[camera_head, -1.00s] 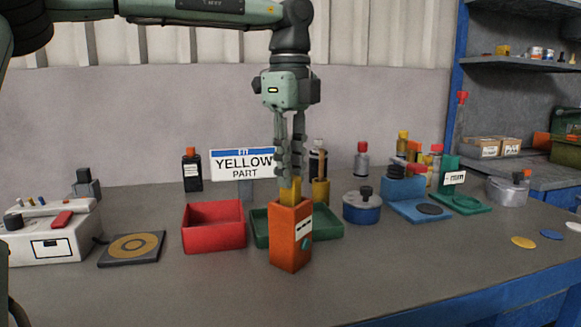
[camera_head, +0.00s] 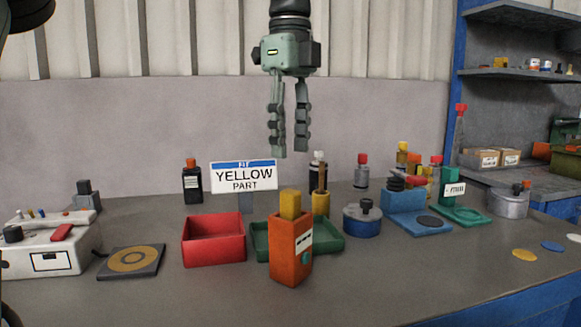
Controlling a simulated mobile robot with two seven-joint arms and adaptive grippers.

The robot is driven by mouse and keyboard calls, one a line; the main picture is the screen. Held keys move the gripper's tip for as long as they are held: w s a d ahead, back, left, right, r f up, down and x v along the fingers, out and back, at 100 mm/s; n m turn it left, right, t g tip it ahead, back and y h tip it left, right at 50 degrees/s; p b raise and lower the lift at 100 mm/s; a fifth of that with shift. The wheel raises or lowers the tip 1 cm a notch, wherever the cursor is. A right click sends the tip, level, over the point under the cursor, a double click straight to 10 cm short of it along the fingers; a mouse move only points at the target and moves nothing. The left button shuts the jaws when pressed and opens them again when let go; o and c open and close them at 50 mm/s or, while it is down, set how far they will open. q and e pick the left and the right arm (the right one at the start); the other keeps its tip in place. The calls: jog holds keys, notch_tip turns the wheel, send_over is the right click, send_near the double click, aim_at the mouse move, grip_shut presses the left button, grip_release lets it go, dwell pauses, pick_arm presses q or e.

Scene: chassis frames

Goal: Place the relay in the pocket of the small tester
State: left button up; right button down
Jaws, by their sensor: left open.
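The small tester appears to be the upright orange box (camera_head: 290,248) near the front middle of the bench. A yellow block (camera_head: 290,204), which looks like the relay, stands upright in the top of the orange box, with its upper part sticking out. Its lower end is hidden inside the box. My left gripper (camera_head: 290,153) points straight down above the yellow block, clear of it. Its fingers are apart with nothing between them. My right gripper is not in view.
A red open bin (camera_head: 214,252) stands left of the orange box, and a green tray (camera_head: 329,243) lies behind it. A white device (camera_head: 45,245) is at left; bottles and a blue stand (camera_head: 403,203) are at right. The front bench is clear.

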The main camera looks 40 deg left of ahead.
pick_arm(q)
notch_tip(320, 180, up, 5)
jog(key=shift+f+p, duration=0.2)
jog(key=shift+p, duration=0.2)
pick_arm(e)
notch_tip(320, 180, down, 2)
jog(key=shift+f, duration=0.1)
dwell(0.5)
